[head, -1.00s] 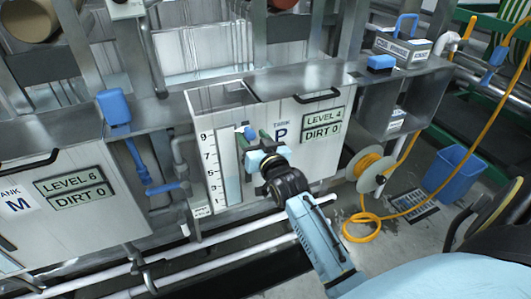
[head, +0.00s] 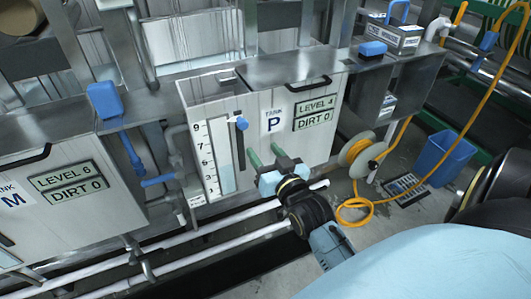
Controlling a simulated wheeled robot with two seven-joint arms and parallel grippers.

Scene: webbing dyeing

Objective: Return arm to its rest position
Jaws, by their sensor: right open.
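My right gripper (head: 264,155) is open and empty in front of the white tank P (head: 300,152). Its two green fingers point up and toward the tank front, below and right of a blue knob (head: 242,123). The knob sits at the upper end of a dark vertical slot beside the level scale (head: 213,158). A gap shows between the fingers and the knob. The tank's signs read LEVEL 4 and DIRT 0. My left gripper is not in view.
Tank M (head: 70,195), with LEVEL 6 and DIRT 0 signs, stands at left. White pipes (head: 200,237) run low in front of the tanks.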

